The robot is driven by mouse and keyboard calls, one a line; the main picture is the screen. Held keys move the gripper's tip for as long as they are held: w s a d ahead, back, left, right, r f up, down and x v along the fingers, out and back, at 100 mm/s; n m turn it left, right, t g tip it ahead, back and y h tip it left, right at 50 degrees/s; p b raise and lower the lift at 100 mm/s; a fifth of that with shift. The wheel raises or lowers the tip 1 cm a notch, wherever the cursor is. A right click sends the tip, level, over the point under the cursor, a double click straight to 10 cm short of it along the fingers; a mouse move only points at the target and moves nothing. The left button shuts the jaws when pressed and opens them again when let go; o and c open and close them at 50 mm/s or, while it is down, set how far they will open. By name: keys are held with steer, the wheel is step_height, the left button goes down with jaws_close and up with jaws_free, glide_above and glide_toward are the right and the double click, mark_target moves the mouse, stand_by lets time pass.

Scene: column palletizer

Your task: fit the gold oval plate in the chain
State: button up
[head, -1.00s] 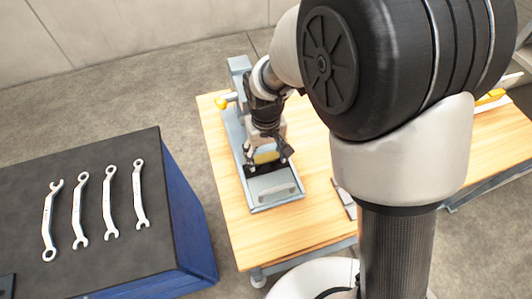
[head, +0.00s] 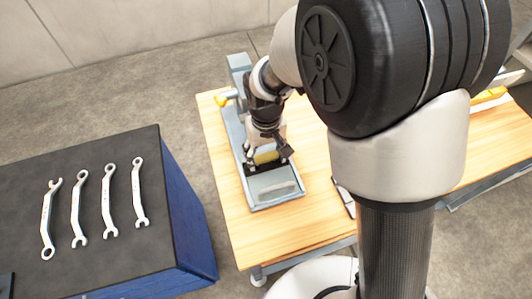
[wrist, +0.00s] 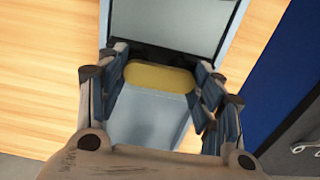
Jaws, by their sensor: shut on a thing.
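The gold oval plate (wrist: 160,77) lies crosswise between the two fingers of my gripper (wrist: 162,80) in the wrist view. My gripper is shut on it, one finger at each rounded end. In the head view the plate shows as a small yellow patch (head: 265,157) under my gripper (head: 268,161), over a long grey fixture (head: 247,199). A dark gap in the fixture lies just beside the plate. I cannot tell whether the plate touches the fixture. No separate chain links can be made out.
The fixture sits on a wooden table (head: 275,235). A dark-topped blue cabinet (head: 108,252) at left holds several wrenches (head: 108,200). A flat grey item (head: 344,196) lies at the table's right.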

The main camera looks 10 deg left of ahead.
steer(key=shift+f, duration=0.2)
steer(key=o, duration=1.2)
steer(key=shift+c, duration=0.2)
step_height(320, 180, up, 12)
